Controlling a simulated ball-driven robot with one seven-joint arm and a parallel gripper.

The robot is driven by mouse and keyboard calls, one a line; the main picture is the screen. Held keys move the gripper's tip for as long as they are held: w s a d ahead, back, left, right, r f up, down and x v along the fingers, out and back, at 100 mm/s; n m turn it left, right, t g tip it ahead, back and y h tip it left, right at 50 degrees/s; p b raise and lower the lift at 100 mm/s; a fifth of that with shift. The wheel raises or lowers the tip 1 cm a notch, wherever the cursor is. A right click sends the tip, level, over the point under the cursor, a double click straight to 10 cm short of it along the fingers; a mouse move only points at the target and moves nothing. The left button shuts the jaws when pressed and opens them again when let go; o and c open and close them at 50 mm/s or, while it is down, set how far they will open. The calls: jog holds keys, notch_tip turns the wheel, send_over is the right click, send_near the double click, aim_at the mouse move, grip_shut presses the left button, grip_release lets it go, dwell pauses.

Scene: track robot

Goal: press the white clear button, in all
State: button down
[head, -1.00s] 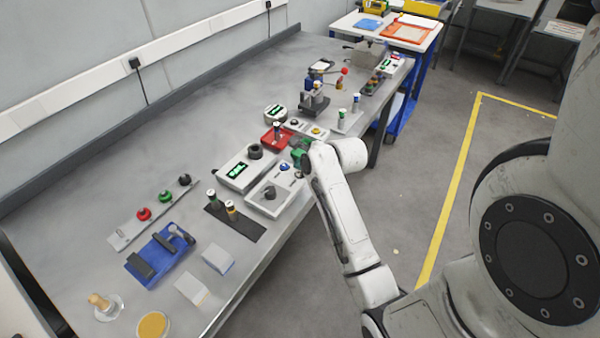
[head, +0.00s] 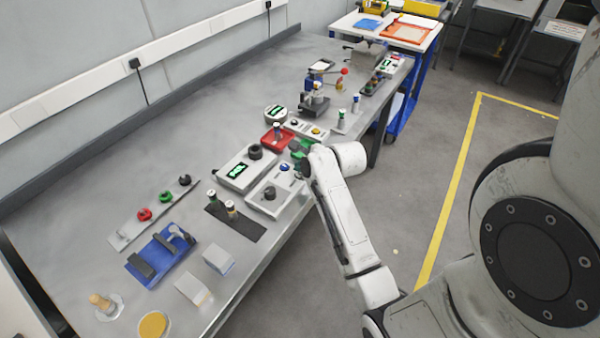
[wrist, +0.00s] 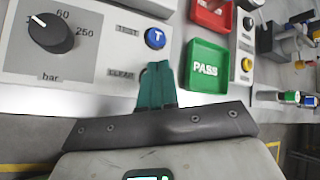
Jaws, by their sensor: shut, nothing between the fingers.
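The control box (wrist: 100,60) shows in the wrist view with a black bar dial, a round blue TEST button (wrist: 155,38) and a printed CLEAR label (wrist: 121,74). My gripper (wrist: 157,68) has its green fingers together, with nothing held. The fingertips lie just right of the CLEAR label and below the blue button in the picture. The white clear button is not visible; the fingers cover the place beside its label. I cannot tell whether the fingertips touch anything.
A green PASS tray (wrist: 207,65) sits close right of my fingers, with a red tray (wrist: 212,14) beyond it. A yellow button (wrist: 247,64) is further right. A box with a green display (head: 238,173) stands behind the control box.

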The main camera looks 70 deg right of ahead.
jog(key=shift+f, duration=0.4)
dwell(0.8)
jog(key=shift+r, duration=0.15)
jog(key=shift+r+p, duration=0.7)
jog(key=shift+p, duration=0.4)
notch_tip(320, 180, up, 5)
jog(key=p, duration=0.5)
jog(key=shift+p, duration=0.3)
